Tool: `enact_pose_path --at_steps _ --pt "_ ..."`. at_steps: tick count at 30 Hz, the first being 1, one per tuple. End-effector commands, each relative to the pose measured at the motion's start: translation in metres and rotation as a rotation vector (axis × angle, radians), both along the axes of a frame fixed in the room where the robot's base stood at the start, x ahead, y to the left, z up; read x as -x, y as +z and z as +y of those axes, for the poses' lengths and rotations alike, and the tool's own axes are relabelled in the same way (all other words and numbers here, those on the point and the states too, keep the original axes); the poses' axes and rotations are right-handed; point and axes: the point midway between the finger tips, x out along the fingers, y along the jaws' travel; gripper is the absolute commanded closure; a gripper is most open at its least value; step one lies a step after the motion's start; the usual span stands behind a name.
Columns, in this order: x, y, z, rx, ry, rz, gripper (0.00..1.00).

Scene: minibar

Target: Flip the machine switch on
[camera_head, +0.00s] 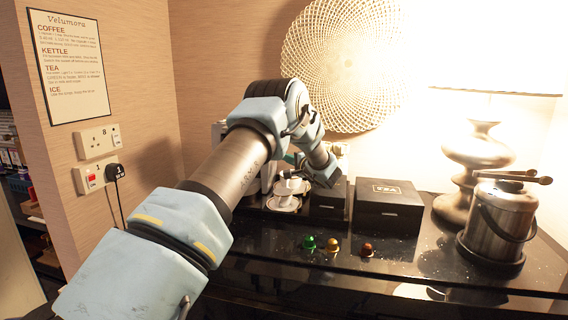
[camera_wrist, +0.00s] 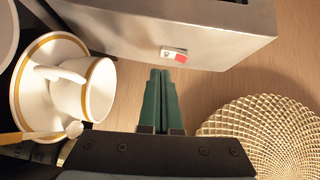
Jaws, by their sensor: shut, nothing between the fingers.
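The machine (camera_wrist: 185,25) is a grey metal box across the top of the wrist view. Its small switch (camera_wrist: 174,54), white with a red part on the right, sits on the face turned toward my gripper. My gripper (camera_wrist: 160,73) has green fingers pressed together with nothing between them. The fingertips are just below the switch in the picture and slightly left of it; a small gap shows between them. In the head view my arm hides most of the machine, and the switch cannot be seen there.
A white cup (camera_wrist: 97,90) with a gold rim stands on a saucer (camera_wrist: 26,75) left of my fingers. A black tea box (camera_head: 388,208), coloured capsules (camera_head: 332,246), an ice bucket (camera_head: 497,222) and a lamp (camera_head: 478,150) stand on the dark counter. A woven disc (camera_head: 342,65) hangs behind.

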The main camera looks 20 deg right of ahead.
Motion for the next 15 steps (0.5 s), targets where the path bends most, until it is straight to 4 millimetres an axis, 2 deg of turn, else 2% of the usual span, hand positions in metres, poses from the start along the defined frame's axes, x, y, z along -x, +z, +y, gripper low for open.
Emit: enact_pose_path --at_steps 1,4,9,15 --pt "0.001 -0.009 -0.005 0.0 -0.002 -0.002 1.0" --pt "0.004 -0.011 -0.012 0.001 0.001 -0.002 1.0" --pt "0.046 -0.012 -0.024 -0.001 -0.001 -0.001 1.0" --pt "0.081 -0.013 -0.033 -0.001 0.0 -0.001 1.0"
